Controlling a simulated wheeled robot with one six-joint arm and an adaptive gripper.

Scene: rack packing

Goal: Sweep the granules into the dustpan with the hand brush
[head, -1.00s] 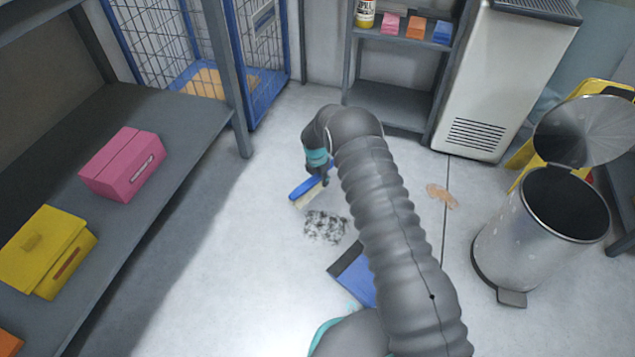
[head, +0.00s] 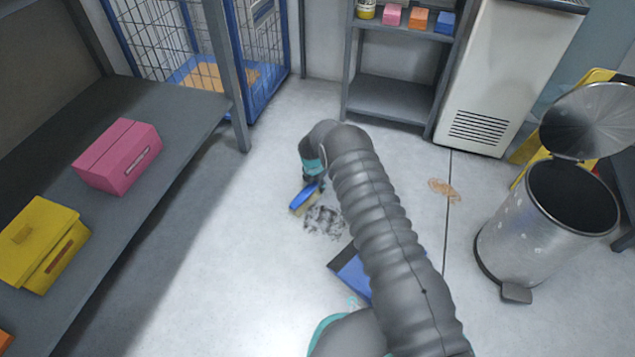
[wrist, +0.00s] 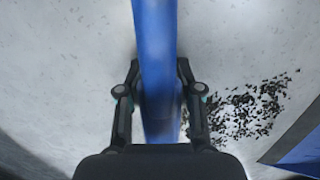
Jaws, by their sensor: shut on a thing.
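My gripper (wrist: 158,98) is shut on the blue hand brush (wrist: 155,40), whose handle runs up the middle of the wrist view. In the head view the brush (head: 303,198) is low over the floor, its pale bristles at the upper left edge of the granules. The dark granules (head: 325,221) lie in a loose patch on the floor; they also show right of the gripper in the wrist view (wrist: 245,108). The blue dustpan (head: 352,274) lies on the floor below the granules, partly hidden by my arm. Whether the bristles touch the floor is unclear.
An open metal pedal bin (head: 530,225) stands at the right, with a brown stain (head: 444,189) on the floor to its left. A grey shelf (head: 180,130) with pink and yellow boxes is at the left. The floor between shelf and granules is clear.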

